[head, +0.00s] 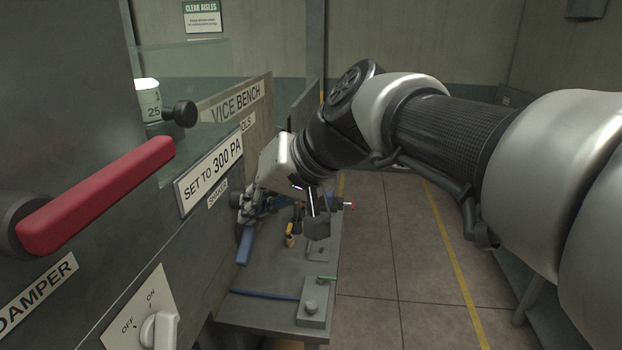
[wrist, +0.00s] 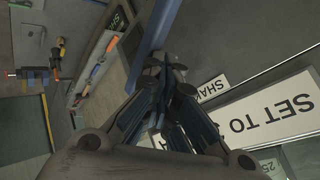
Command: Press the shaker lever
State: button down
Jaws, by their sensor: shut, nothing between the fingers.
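The blue lever (head: 246,245) hangs below the small SHAKER label (head: 217,193) on the grey cabinet's side. It also shows in the wrist view as a long blue bar (wrist: 166,22) just beyond my fingertips. My gripper (head: 241,208) is at the cabinet face, just above the blue lever in the head view. In the wrist view my gripper (wrist: 165,68) is shut and empty, with its fingertips close to the bar's near end. I cannot tell whether they touch it.
A red damper handle (head: 97,195) and a white on/off knob (head: 160,330) are on the near cabinet face. The SET TO 300 PA sign (head: 212,172) sits above the SHAKER label. A bench (head: 262,312) with tools stands beyond. Open floor (head: 385,260) lies right.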

jog(key=shift+s+d+f+b, duration=0.15)
jog(key=shift+f+b, duration=0.45)
jog(key=shift+f, duration=0.3)
dwell(0.5)
jog(key=shift+w+a+r+p, duration=0.1)
jog(key=shift+w+r+p, duration=0.1)
jog(key=shift+r+p, duration=0.95)
jog(key=shift+w+a+r+p, duration=0.15)
jog(key=shift+r+p, duration=0.7)
jog(key=shift+r, duration=0.6)
jog(key=shift+r, duration=0.15)
notch_tip(320, 180, up, 5)
jog(key=p, duration=0.4)
